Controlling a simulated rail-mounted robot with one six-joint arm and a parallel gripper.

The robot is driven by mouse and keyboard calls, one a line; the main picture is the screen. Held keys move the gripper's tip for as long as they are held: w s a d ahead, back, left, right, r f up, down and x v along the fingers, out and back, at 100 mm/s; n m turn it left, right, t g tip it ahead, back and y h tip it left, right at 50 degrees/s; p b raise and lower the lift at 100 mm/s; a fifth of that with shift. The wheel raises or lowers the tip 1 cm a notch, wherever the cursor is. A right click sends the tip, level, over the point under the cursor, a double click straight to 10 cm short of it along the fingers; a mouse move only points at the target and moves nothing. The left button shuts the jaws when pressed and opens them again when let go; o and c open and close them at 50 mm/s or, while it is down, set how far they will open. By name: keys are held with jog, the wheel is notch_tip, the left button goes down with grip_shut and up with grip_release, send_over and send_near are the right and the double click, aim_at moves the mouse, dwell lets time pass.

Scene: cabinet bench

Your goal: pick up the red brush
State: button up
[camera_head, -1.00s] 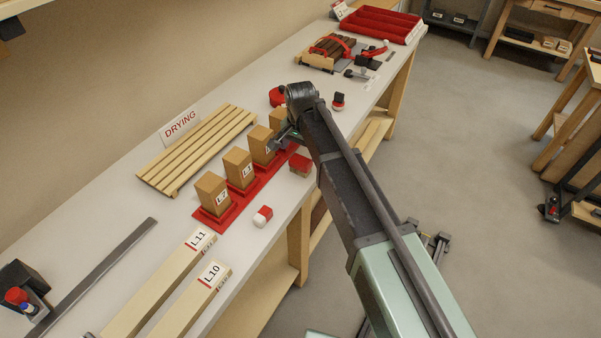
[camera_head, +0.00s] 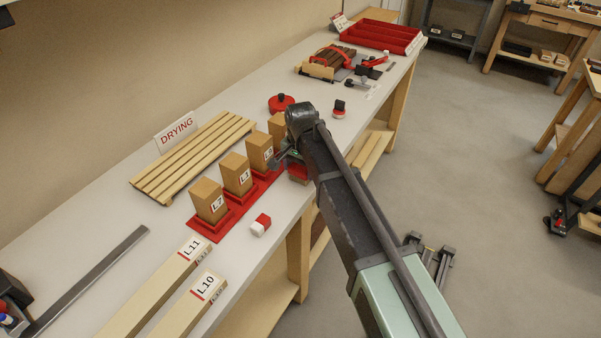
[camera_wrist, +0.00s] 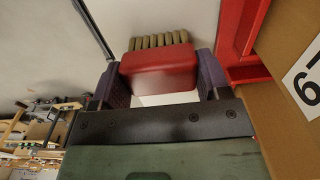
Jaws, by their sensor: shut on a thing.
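The red brush (camera_wrist: 160,68) is a red block with a row of tan bristles along its far edge. In the wrist view it sits between the two purple-grey fingers of my gripper (camera_wrist: 158,83), which is shut on it. In the head view the brush (camera_head: 298,173) shows at the bench's front edge, beside the red tray of blocks and partly hidden by my gripper (camera_head: 289,161). I cannot tell whether it touches the bench or is just clear of it.
Wooden blocks stand on a red tray (camera_head: 203,228) close left of the gripper. A red-and-white block (camera_head: 261,225) lies nearer. A slatted drying rack (camera_head: 190,160), a round red item (camera_head: 281,104) and a red-based stamp-like item (camera_head: 339,108) are around. Bare bench lies behind.

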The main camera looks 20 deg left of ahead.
aim_at(300, 167)
notch_tip(300, 167, up, 20)
jog(key=p, duration=2)
